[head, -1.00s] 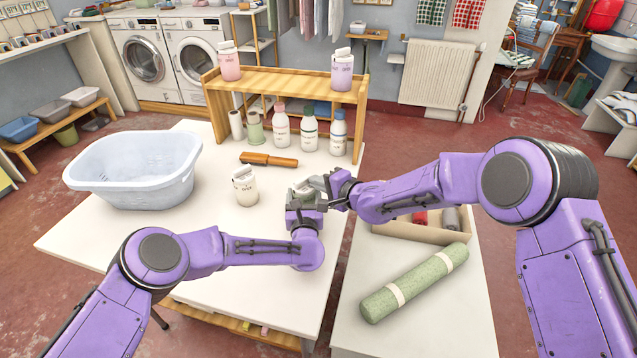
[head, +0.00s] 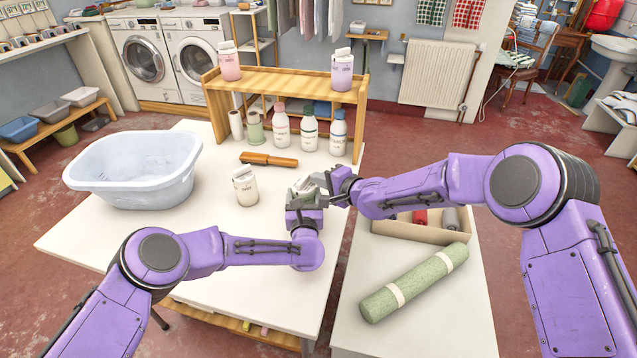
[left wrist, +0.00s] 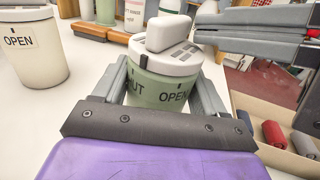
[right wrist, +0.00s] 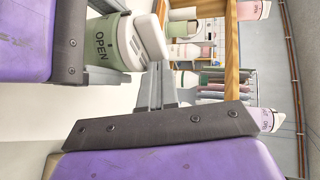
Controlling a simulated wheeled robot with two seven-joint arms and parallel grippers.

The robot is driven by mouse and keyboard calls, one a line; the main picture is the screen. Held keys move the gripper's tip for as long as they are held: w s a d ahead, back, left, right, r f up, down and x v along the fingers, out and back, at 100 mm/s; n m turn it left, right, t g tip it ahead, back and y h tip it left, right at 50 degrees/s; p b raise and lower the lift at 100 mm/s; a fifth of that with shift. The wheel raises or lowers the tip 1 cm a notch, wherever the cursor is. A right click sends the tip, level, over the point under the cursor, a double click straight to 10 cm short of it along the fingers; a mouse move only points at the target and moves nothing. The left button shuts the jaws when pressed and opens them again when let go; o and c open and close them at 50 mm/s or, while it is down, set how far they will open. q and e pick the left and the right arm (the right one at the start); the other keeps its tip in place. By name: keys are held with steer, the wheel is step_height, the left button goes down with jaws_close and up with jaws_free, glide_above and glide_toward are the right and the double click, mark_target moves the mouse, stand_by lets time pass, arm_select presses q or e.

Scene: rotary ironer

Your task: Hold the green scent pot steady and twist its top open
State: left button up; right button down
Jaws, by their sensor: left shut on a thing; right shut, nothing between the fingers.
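The green scent pot (left wrist: 160,92) stands upright between the fingers of my left gripper (left wrist: 165,88), which is shut on its body. Its white top (left wrist: 160,52) carries a raised grip bar (left wrist: 168,33) and slots. A dark mark on the top's rim sits between the words ending "UT" and "OPEN" on the body. In the head view the pot is mostly hidden by my grippers. My right gripper (right wrist: 155,85) is shut and empty, its fingers beside the top. In the left wrist view its fingertips are close to the top's right edge; I cannot tell if they touch.
A cream pot (head: 245,186) stands left of my left gripper. A wooden-handled brush (head: 268,160), several bottles (head: 310,134) and a wooden shelf (head: 285,88) are behind. A blue basin (head: 135,170) is at left, a green roll (head: 414,283) at right.

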steer(key=shift+w+a, duration=0.15)
steer(key=shift+w, duration=0.6)
steer(key=shift+w+a, duration=0.15)
steer(key=shift+w, duration=0.55)
stand_by(0.7)
